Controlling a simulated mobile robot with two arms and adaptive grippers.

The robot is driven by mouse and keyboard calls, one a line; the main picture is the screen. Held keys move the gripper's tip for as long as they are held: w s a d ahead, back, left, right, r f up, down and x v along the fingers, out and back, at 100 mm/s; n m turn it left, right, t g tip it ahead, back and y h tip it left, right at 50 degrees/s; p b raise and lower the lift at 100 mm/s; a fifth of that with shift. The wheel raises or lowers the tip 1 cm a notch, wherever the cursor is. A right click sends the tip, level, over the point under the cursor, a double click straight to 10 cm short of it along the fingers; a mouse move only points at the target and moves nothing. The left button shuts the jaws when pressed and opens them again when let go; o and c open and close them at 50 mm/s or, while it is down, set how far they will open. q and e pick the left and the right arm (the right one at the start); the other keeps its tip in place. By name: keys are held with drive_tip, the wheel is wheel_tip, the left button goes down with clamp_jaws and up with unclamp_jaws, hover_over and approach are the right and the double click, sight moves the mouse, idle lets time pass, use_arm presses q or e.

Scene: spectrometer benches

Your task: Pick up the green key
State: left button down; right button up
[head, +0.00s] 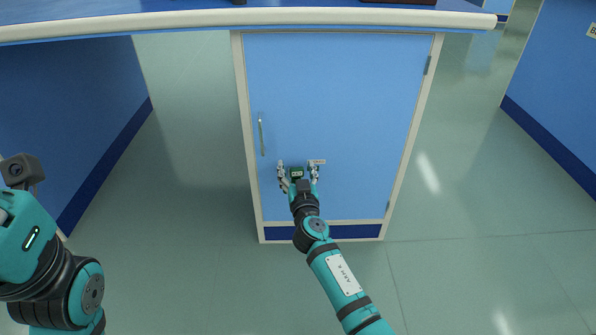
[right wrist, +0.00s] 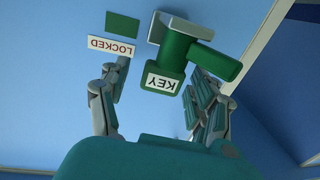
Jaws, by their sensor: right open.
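The green key (right wrist: 176,60) is a chunky green piece with a white KEY label and a round green bar. It sits at the blue cabinet door (head: 340,100), and a small green part of it shows in the head view (head: 297,173). My right gripper (head: 298,164) is open at the door, its fingers either side of the key. In the right wrist view, the right gripper (right wrist: 157,95) has the key between and beyond its fingers, nearer the right finger. I cannot tell whether they touch. My left gripper is out of view.
A LOCKED label (right wrist: 112,47) and a flat green patch (right wrist: 122,24) are on the door beside the key. A metal handle (head: 261,134) is on the door's left side. The bench top (head: 180,20) overhangs above. The floor (head: 470,200) is clear.

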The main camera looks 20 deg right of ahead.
drive_tip(key=shift+c, duration=0.8)
drive_tip(key=c, duration=1)
drive_tip(key=shift+c, duration=0.3)
drive_tip(key=shift+r, duration=0.1)
